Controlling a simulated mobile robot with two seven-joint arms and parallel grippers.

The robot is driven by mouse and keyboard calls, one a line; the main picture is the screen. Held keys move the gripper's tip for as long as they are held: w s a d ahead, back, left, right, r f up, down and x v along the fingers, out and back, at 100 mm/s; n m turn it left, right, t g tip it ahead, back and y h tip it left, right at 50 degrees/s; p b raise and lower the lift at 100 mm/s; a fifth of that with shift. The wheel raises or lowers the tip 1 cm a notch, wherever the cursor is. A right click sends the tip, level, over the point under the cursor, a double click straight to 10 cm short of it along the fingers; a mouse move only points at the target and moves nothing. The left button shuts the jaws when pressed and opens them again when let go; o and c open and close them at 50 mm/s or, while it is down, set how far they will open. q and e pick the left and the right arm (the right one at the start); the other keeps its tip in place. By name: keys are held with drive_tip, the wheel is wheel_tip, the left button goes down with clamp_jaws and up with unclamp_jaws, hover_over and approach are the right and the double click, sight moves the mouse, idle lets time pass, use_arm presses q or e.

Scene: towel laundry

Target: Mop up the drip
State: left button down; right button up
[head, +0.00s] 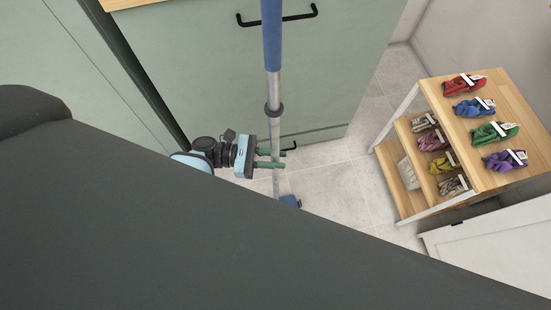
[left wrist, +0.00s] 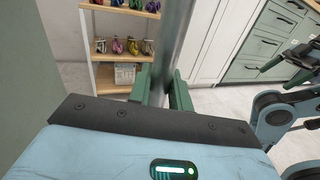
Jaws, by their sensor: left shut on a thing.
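A mop with a blue grip and a grey metal pole (head: 273,88) stands nearly upright in the head view. Part of its blue head (head: 290,201) shows low down; the rest is hidden behind my dark body. My left gripper (head: 282,159) is shut on the lower pole, its green fingers on either side. In the left wrist view the pole (left wrist: 174,50) rises between the fingers (left wrist: 162,88). My right gripper (left wrist: 290,62) shows at the right edge of that view, apart from the mop; its jaw gap is unclear. No drip is visible.
A green cabinet front (head: 210,60) with black handles stands close behind the pole. A wooden shelf unit (head: 530,100) with several coloured bundles stands at the right, beside a white panel (head: 500,245). Tiled floor (head: 345,185) is clear between cabinet and shelf.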

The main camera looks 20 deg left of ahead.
drive_tip(key=shift+t, duration=0.3)
wheel_tip(320, 180, up, 6)
drive_tip(key=p, duration=0.6)
drive_tip(key=shift+w+f+p, duration=0.15)
drive_tip(key=shift+f+p, duration=0.05)
drive_tip(key=shift+p, duration=0.1)
